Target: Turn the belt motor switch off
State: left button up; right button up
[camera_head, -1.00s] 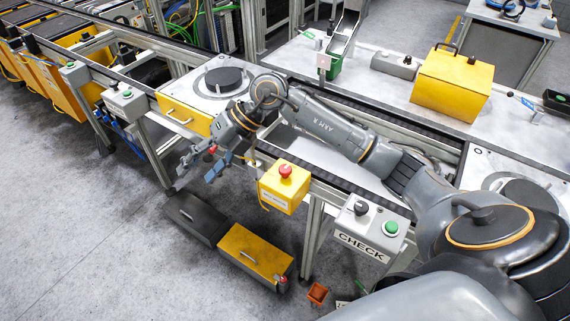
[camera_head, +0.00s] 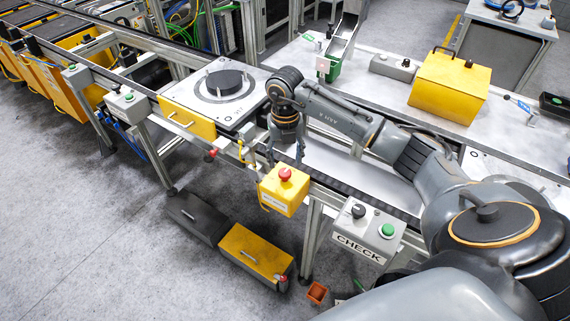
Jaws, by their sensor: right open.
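My right gripper (camera_head: 286,158) hangs pointing down over the near edge of the conveyor. It is open and empty, just above and behind the yellow box (camera_head: 283,195) with the red mushroom button (camera_head: 285,174), with no clear contact. A grey control box (camera_head: 368,231) marked CHECK has a black rotary knob (camera_head: 358,211) and a green button (camera_head: 387,230); it is to the right of the gripper. Another grey box (camera_head: 127,104) with a black knob and a green button is at the left. No label visible names the belt motor switch. My left gripper is not in view.
A pallet with a dark round disc (camera_head: 224,82) stands on the conveyor left of my gripper. A yellow case (camera_head: 447,87) sits on the table behind. The floor at the left is clear.

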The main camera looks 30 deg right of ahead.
aim_at(285, 172)
notch_tip(285, 172, down, 5)
jog(key=shift+r+p, duration=0.1)
jog(key=shift+p, duration=0.45)
